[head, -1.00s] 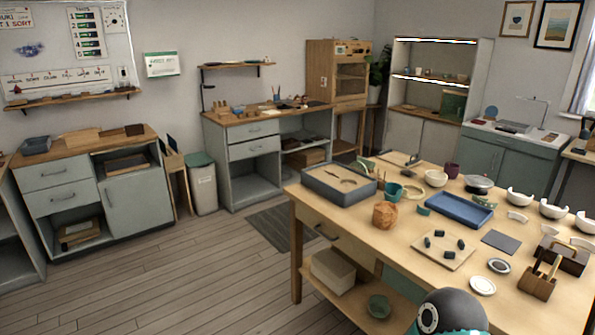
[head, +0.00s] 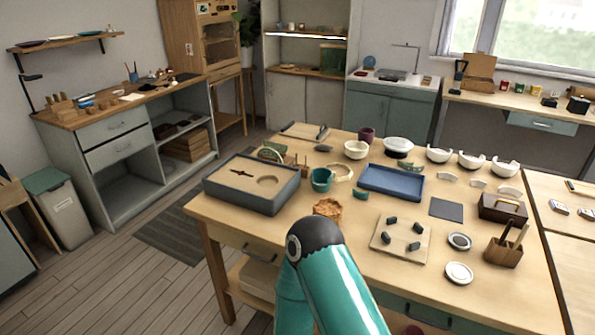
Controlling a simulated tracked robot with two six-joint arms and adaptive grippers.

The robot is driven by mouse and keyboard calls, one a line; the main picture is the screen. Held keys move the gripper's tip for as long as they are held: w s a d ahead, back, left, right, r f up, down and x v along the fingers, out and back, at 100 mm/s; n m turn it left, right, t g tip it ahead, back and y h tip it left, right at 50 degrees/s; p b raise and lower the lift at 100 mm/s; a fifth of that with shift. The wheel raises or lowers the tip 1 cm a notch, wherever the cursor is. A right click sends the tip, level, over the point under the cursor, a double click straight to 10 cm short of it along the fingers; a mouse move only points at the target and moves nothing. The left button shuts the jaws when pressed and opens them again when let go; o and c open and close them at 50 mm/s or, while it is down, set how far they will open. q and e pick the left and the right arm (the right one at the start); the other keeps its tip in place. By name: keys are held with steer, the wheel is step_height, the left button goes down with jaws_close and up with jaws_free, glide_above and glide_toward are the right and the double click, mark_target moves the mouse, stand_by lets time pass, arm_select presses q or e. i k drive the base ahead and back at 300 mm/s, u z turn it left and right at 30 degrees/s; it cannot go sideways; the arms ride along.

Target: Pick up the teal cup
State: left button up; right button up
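The teal cup (head: 321,180) stands on the wooden table (head: 213,206), just right of the grey box with a cut-out insert. It looks broken at its rim, though it is small in this view. A teal shard (head: 360,194) lies to its right. A teal and dark grey arm link of mine rises from the bottom centre, in front of the table's near edge. Neither gripper is in view.
The grey box (head: 252,200) stands left of the cup. A brown crumpled lump (head: 328,209) sits in front of it. A blue tray (head: 391,182) lies to the right. A cream bowl (head: 356,150) stands behind. A board with dark blocks (head: 400,240) is at front right.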

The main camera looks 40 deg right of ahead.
mark_target(321, 177)
steer(key=u, duration=0.15)
steer(key=i, duration=0.85)
steer(key=z, duration=0.65)
steer(key=i, duration=0.15)
steer(key=z, duration=2)
steer(key=i, duration=0.2)
steer(key=z, duration=3.2)
steer(key=i, duration=0.1)
steer(key=u, duration=3.15)
steer(key=k, duration=0.35)
steer(key=z, duration=0.15)
